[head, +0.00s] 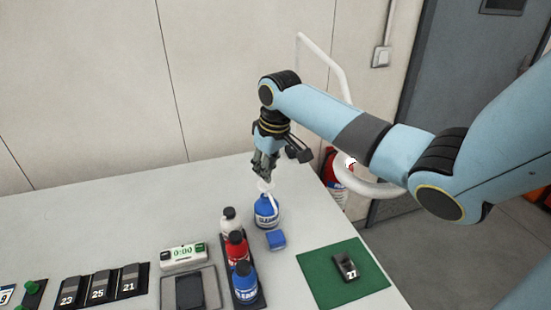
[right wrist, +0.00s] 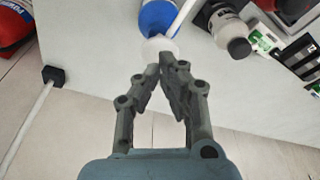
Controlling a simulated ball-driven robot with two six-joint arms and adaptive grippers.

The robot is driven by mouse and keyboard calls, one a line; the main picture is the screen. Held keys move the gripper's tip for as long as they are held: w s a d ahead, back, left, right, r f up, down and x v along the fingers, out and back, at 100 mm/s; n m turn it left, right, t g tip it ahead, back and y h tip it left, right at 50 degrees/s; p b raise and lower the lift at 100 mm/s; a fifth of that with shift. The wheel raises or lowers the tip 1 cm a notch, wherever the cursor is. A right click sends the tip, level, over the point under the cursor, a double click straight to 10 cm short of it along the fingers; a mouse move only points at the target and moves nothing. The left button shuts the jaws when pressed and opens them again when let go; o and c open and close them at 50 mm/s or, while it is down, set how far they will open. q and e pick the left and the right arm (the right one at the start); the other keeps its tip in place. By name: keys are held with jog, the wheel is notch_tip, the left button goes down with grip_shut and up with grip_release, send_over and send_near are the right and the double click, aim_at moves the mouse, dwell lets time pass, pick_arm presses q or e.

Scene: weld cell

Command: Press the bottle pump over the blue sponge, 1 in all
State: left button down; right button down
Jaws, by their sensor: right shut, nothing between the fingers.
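The blue pump bottle (head: 266,213) stands upright on the table, with a white pump head (head: 265,187) on top. The blue sponge (head: 275,239) lies on the table just in front of the bottle, under the side where the spout points. My right gripper (head: 265,172) is shut and empty, pointing down right above the pump head. In the right wrist view its fingertips (right wrist: 160,62) are at the white pump head (right wrist: 160,46), over the blue bottle (right wrist: 160,18); I cannot tell whether they touch it. My left gripper is not in view.
A dark rack holds white (head: 230,220), red (head: 237,247) and blue (head: 245,284) bottles left of the sponge. A timer (head: 184,256) and numbered black blocks (head: 98,288) stand further left. A green mat (head: 318,284) with a black piece lies right. The table's back left is clear.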

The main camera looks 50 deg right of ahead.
dwell(0.4)
jog(key=shift+f+b, duration=0.6)
jog(key=shift+f, duration=0.9)
jog(key=shift+r, duration=0.1)
jog(key=shift+r+p, duration=1.25)
jog(key=shift+r, duration=0.15)
notch_tip(320, 180, up, 6)
